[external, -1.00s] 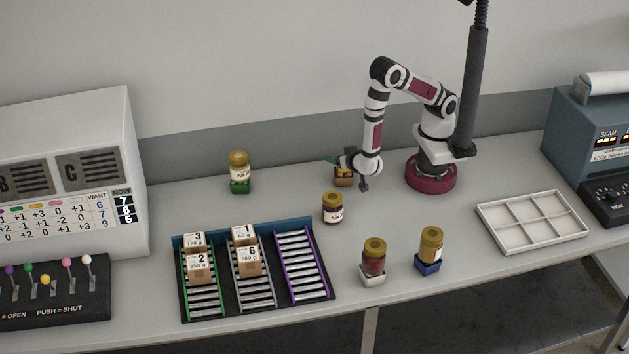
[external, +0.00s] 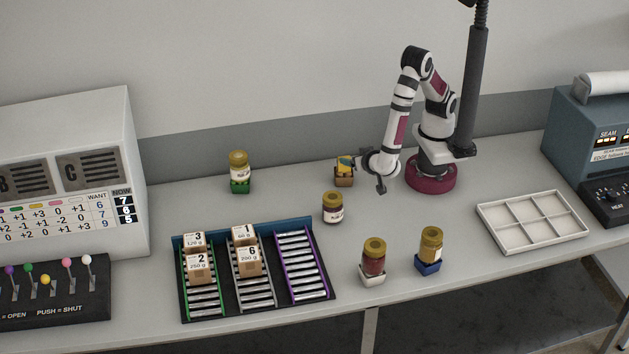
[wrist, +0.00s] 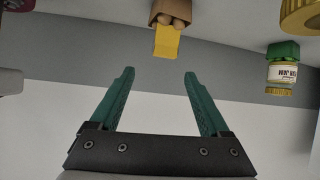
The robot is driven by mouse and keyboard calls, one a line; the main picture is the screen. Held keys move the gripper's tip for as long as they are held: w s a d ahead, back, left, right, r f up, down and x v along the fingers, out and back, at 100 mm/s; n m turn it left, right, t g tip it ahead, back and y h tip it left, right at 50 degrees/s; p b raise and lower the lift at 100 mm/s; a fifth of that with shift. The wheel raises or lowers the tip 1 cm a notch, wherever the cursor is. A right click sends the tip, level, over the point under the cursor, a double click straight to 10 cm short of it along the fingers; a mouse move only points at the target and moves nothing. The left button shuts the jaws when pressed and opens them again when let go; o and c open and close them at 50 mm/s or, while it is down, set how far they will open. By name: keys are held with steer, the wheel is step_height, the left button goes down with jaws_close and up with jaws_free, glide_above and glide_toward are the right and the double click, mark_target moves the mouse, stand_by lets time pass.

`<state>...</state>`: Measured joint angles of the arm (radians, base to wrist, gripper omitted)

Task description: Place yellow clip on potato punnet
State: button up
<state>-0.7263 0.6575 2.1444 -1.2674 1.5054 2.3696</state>
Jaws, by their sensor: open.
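The potato punnet (external: 343,182) is a small brown box at the back middle of the table. The wrist view shows it upside down (wrist: 160,10), with round potatoes inside. The clip lies beyond the fingertips in the wrist view. In the external view my gripper is just right of the punnet.
A dark jar (external: 333,209) stands just in front of the punnet. A green-based jar (external: 239,176) is to the left. Red (external: 373,260) and blue-based (external: 429,250) jars stand at the front. A roller rack (external: 254,300) holds several boxes. An empty white tray (external: 540,222) is at right.

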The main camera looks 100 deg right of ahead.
steer(key=s+d+r+n+g+y, duration=0.3)
steer(key=s+r+n+g+y, duration=0.15)
steer(key=s+r+y, duration=0.45)
steer(key=s+a+r+n+t+y, duration=0.1)
steer(key=s+a+n+t+y, duration=0.2)
steer(key=n, duration=0.3)
steer(key=shift+s+a+r+y, duration=0.25)
steer(key=shift+s+a+y, duration=0.3)
steer(key=shift+s+y, duration=0.35)
steer(key=shift+w, duration=0.1)
